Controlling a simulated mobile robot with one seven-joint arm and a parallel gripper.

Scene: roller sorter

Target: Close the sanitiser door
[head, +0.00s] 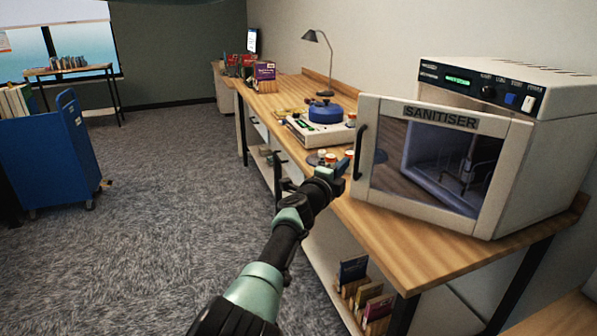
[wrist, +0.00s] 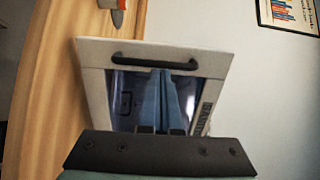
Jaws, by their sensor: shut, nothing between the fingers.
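The sanitiser (head: 562,150) is a white box with a dark control strip, standing on the right of the wooden counter. Its white-framed, glazed door (head: 389,105), lettered SANITISER, stands open and swung out over the counter. The black door handle (head: 361,151) is on the door's left side in the head view; it also shows across the top of the door in the wrist view (wrist: 155,62). My gripper (head: 342,167) is shut and empty, just left of the handle in the head view. In the wrist view its blue fingers (wrist: 166,95) overlap the door glass; I cannot tell whether they touch it.
The wooden counter (head: 430,245) carries a white device (head: 318,132) with a blue pot (head: 325,112), small jars, a lamp (head: 327,70) and books farther back. A blue cart (head: 50,150) stands at the left. The carpet between is clear.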

